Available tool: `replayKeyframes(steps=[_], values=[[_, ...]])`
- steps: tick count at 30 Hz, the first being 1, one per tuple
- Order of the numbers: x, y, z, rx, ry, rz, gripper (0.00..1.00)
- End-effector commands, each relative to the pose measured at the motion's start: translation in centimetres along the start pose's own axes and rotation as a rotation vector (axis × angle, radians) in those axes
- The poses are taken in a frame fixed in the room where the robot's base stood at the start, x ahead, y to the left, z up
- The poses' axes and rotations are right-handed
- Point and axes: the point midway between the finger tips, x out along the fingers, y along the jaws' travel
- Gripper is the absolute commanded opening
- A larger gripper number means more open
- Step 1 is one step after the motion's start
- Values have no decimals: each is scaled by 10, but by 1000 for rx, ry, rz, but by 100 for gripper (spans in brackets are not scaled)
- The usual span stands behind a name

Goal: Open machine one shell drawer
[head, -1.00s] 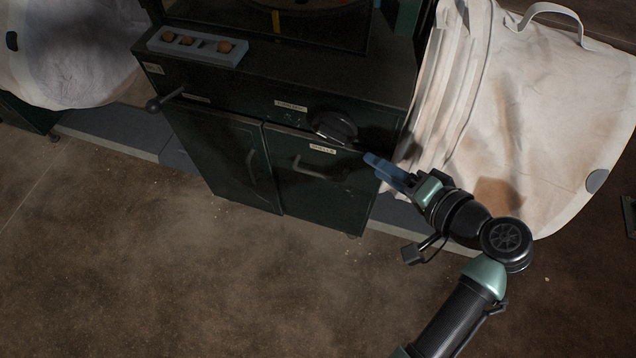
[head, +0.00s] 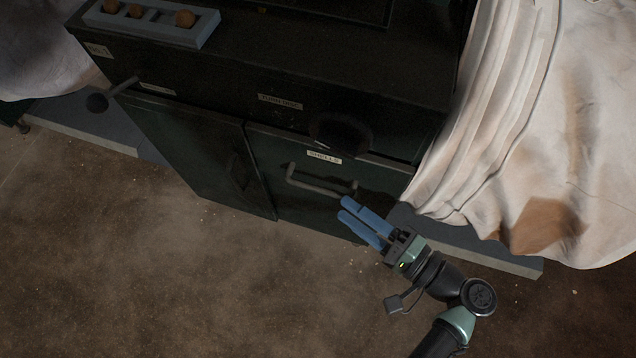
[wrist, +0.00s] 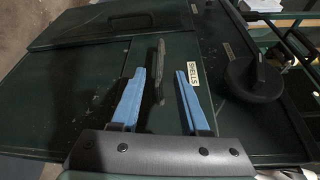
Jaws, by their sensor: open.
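The shell drawer (head: 300,205) is a dark green front with a white SHELLS label (head: 324,157), low on the right side of the machine. Its bar handle (head: 318,184) runs across the upper part. The drawer front looks flush with the cabinet. My gripper (head: 352,213) has two blue fingers, open and empty, just below the right end of the handle in the head view. In the wrist view the handle (wrist: 160,72) shows between and beyond the open fingers (wrist: 162,85), running in roughly their direction. I see no contact with the handle.
A dark round knob (head: 340,133) sits above the drawer. A lever with a ball end (head: 98,102) juts out at left. A neighbouring door (head: 205,150) has its own handle. A large pale bag (head: 530,140) hangs at right. The floor in front is clear.

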Motion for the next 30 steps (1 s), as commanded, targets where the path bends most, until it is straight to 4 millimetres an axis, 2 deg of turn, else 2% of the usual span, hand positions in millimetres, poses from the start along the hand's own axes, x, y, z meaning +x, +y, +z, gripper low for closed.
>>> replayKeyframes(steps=[1, 6, 12, 17, 24, 25, 30], values=[[12, 3, 1, -1, -6, 2, 45], [46, 3, 0, -1, -4, 1, 45], [72, 2, 0, -1, -2, 1, 45], [81, 0, 0, -1, 0, 0, 45], [81, 0, 0, -1, 1, 0, 45], [81, 0, 0, -1, 1, 0, 43], [81, 0, 0, -1, 1, 1, 12]])
